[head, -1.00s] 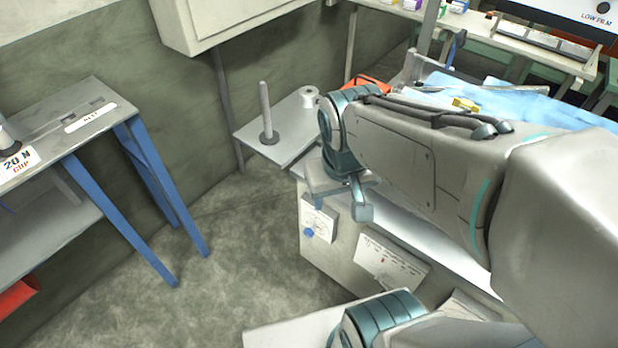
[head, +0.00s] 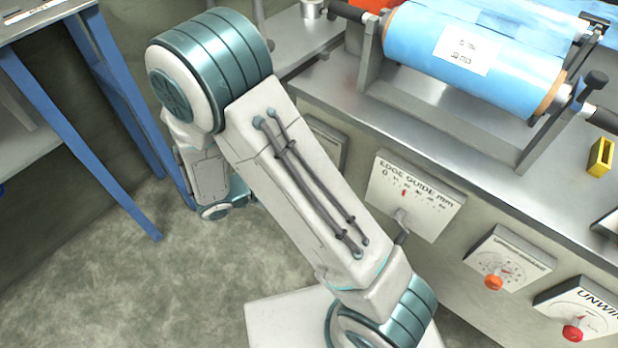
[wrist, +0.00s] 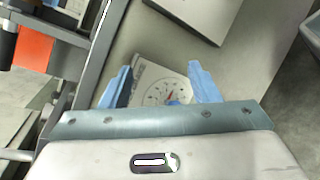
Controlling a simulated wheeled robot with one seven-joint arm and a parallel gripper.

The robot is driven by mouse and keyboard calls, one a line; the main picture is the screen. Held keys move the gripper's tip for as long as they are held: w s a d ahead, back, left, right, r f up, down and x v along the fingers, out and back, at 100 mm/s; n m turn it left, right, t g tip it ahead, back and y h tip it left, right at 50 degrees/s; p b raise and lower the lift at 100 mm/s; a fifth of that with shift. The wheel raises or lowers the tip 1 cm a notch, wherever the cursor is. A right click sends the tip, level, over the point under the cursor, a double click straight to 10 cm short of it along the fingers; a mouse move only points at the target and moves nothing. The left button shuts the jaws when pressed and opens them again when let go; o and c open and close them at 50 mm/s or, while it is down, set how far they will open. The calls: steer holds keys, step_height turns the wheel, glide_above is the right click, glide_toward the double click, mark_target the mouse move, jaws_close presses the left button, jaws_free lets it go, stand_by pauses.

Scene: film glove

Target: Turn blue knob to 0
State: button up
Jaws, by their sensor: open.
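In the wrist view a white dial plate (wrist: 148,78) with a printed scale and a small red pointer shows between my gripper's fingers. A small blue piece (wrist: 173,103), which looks like the blue knob, shows at its lower edge, mostly hidden by the gripper body. The knob's reading cannot be made out. My gripper (wrist: 160,85) is open, with its two blue fingers apart on either side of the dial; whether they touch it cannot be told. In the head view my arm hides the blue knob and the gripper's fingers.
The head view shows the edge guide panel (head: 425,203), an orange knob (head: 493,283) and a red knob (head: 573,333) along the bench front. A blue film roll (head: 480,62) lies on the bench above. Blue table legs (head: 125,130) stand at left, with open floor between.

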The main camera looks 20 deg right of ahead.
steer(key=w+a+f+n+t+b, duration=0.2)
steer(key=a+f+n+t+b, duration=0.35)
steer(key=f, duration=0.55)
steer(key=shift+m+t, duration=0.35)
steer(key=shift+t, duration=0.3)
steer(key=x, duration=0.4)
steer(key=b+x, duration=0.1)
steer(key=x, duration=0.3)
steer(key=w+x, duration=0.1)
steer(key=x, duration=0.4)
steer(key=shift+a+f+b, duration=0.25)
steer(key=shift+b, duration=0.15)
steer(key=c, duration=1)
